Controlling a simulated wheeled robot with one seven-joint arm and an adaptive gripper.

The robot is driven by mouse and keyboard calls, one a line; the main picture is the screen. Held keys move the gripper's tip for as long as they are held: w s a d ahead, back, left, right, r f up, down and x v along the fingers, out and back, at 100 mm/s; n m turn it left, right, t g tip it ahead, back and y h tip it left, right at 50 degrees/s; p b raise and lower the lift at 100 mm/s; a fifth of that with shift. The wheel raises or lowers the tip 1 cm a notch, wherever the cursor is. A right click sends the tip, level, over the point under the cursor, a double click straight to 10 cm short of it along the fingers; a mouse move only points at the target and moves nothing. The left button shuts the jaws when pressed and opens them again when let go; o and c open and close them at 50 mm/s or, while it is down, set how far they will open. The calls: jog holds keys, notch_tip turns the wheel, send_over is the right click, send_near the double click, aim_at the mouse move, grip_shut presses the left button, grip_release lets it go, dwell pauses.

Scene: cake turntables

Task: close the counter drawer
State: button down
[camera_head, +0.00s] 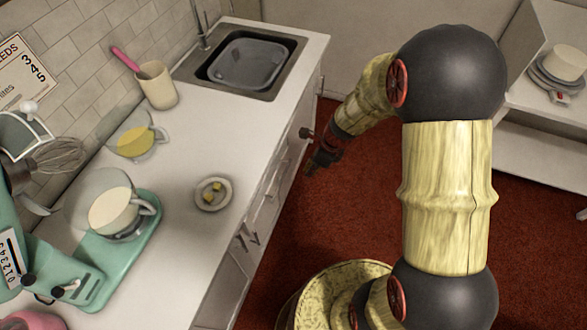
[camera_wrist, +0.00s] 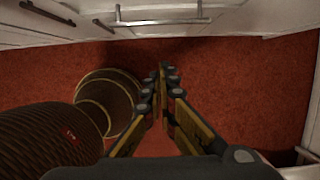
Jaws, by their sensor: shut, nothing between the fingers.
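The white counter (camera_head: 215,245) runs along the left in the head view, with drawer and door fronts on its right side. Dark handles (camera_head: 247,239) show on that front. In the wrist view, a silver bar handle (camera_wrist: 160,20) is on a white front at the top, with dark handles (camera_wrist: 47,13) to its left. I cannot tell from these views how far any drawer stands out. My gripper (camera_head: 311,167) is beside the far part of the counter front, over the floor, apart from it. In the wrist view my gripper (camera_wrist: 164,72) is shut and empty, below the silver handle.
On the counter are a sink (camera_head: 246,65), a beige cup (camera_head: 156,85), a small plate (camera_head: 212,194) and a green mixer (camera_head: 118,250). Red floor (camera_head: 375,190) lies right of the counter. White shelving (camera_head: 540,110) stands at the right.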

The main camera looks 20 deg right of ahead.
jog(key=w+a+f+b, duration=0.4)
jog(key=a+f, duration=0.1)
jog(key=f, duration=0.5)
jog(key=shift+a, duration=0.25)
jog(key=w+a+p, duration=0.2)
jog(key=a+p, duration=0.1)
jog(key=shift+w+a+r, duration=0.15)
jog(key=shift+a, duration=0.1)
jog(key=shift+w+a, duration=0.35)
jog(key=shift+a, duration=0.05)
jog(key=shift+d, duration=0.1)
